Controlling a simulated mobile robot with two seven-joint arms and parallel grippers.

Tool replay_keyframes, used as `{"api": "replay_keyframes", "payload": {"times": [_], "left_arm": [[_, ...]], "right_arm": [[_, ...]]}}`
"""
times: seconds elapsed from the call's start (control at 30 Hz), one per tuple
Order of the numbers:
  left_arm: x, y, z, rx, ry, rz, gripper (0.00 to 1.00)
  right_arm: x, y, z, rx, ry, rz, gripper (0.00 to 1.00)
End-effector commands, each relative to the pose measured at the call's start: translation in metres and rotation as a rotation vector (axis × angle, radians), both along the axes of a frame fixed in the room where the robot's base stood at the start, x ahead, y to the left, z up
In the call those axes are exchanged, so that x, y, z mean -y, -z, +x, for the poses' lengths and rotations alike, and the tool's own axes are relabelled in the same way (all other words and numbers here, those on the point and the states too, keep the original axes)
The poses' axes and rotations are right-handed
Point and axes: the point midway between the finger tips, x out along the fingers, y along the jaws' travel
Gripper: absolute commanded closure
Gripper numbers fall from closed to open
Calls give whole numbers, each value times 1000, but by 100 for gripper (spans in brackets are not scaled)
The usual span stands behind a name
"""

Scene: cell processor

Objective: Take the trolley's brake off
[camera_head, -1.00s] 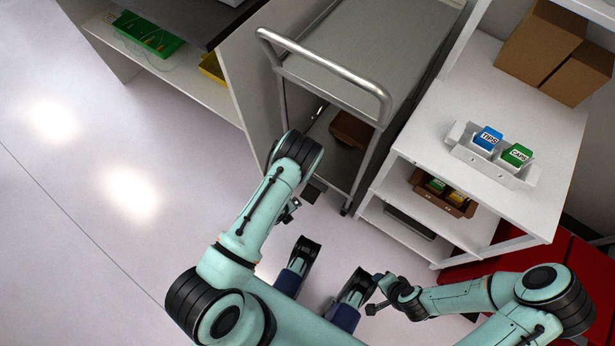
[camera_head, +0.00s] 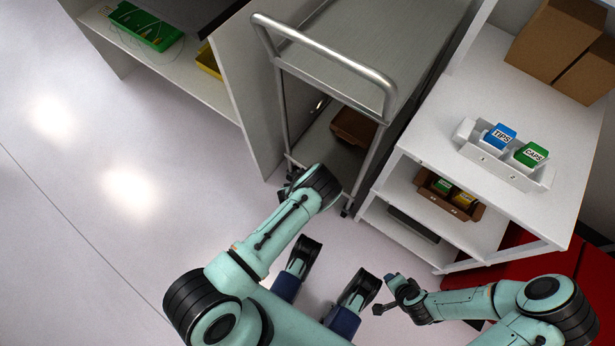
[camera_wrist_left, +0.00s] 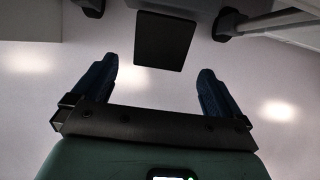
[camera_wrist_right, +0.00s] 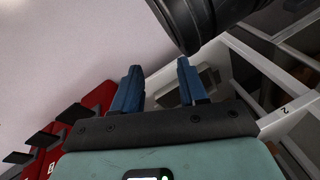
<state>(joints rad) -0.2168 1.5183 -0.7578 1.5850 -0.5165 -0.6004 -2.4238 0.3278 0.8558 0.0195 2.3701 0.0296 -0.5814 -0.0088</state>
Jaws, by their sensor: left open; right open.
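The grey metal trolley (camera_head: 375,40) with its bent tube handle (camera_head: 325,62) stands between a grey cabinet panel and a white shelf unit. In the left wrist view a flat black plate (camera_wrist_left: 165,40), apparently the brake pedal, is low over the floor between two dark casters (camera_wrist_left: 228,24). My left gripper (camera_wrist_left: 158,76) is open and empty, its blue fingers pointing toward the plate and apart from it. In the head view my left wrist covers the plate and most of that gripper. My right gripper (camera_head: 384,293) is open and empty, away from the trolley.
The white shelf unit (camera_head: 470,225) right of the trolley holds a rack with TIPS (camera_head: 499,137) and CAPS (camera_head: 531,155) boxes. A brown box (camera_head: 354,127) sits on the trolley's lower shelf. The floor (camera_head: 90,200) at left is clear.

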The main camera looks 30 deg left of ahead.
Motion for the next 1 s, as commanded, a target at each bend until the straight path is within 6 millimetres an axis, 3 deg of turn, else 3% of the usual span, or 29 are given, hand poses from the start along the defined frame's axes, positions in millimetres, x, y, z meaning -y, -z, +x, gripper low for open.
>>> {"api": "replay_keyframes", "payload": {"times": [0.1, 0.3, 0.67, 0.77, 0.93, 1.0], "left_arm": [[0, 18, 7, 1, -1, 0, 0], [1, 33, 13, 0, -1, 0, 0], [1, 35, 15, 0, -1, 0, 0], [1, 35, 15, 0, -1, 0, 26], [1, 35, 15, 1, -1, 0, 81], [1, 35, 15, -1, -1, 0, 81]], "right_arm": [[2, 18, -20, -66, 2, 5, 57], [5, 31, -38, -125, 7, 8, 57], [5, 33, -42, -139, 8, 9, 57], [5, 33, -42, -139, 8, 9, 57], [5, 33, -42, -139, 8, 9, 57], [5, 33, -42, -138, 7, 10, 57]]}}
